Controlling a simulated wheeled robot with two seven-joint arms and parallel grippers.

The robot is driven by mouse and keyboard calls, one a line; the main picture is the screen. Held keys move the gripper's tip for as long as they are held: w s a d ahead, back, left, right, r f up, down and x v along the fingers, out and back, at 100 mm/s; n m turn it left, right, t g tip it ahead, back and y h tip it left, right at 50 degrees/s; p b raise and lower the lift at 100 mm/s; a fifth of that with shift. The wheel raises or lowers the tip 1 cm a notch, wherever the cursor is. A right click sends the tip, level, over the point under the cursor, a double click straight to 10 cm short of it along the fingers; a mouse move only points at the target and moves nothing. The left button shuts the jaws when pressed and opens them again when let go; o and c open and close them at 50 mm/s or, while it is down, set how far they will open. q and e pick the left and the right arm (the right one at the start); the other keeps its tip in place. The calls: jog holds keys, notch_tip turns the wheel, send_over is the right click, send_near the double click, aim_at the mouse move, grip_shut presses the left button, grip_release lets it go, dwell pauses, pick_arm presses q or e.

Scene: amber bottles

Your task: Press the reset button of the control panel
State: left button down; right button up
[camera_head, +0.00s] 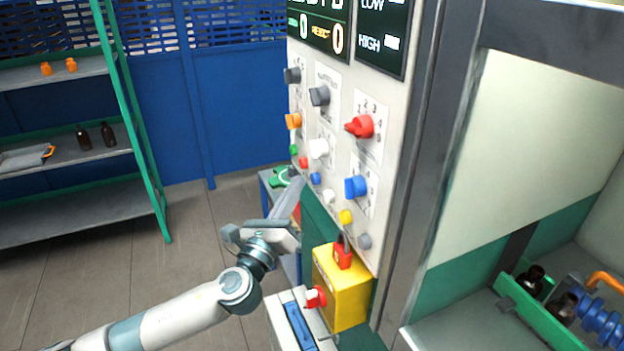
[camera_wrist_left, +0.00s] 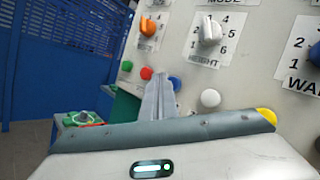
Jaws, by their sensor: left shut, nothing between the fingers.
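The control panel (camera_head: 328,140) carries a lower row of round buttons: green (camera_head: 293,150), red (camera_head: 303,162), blue (camera_head: 315,178), white (camera_head: 328,196), yellow (camera_head: 346,217) and grey (camera_head: 364,241). I cannot read a label that tells which one is reset. My left gripper (camera_head: 297,180) is shut and empty, its fingertips close to the panel near the red and blue buttons. In the left wrist view, the closed fingers (camera_wrist_left: 158,80) appear between the red button (camera_wrist_left: 146,73) and the partly covered blue button (camera_wrist_left: 175,83). I cannot tell whether they touch anything. My right gripper is out of view.
Knobs, including a red one (camera_head: 361,126) and a blue one (camera_head: 356,187), protrude above the buttons. A yellow box (camera_head: 350,290) with a red knob stands below the panel. A shelf (camera_head: 70,205) stands at left; open floor lies between.

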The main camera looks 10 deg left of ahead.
pick_arm(q)
jog(key=shift+s+a, duration=0.75)
jog(key=shift+a, duration=0.3)
jog(key=shift+s+a, duration=0.7)
jog(key=shift+a, duration=0.35)
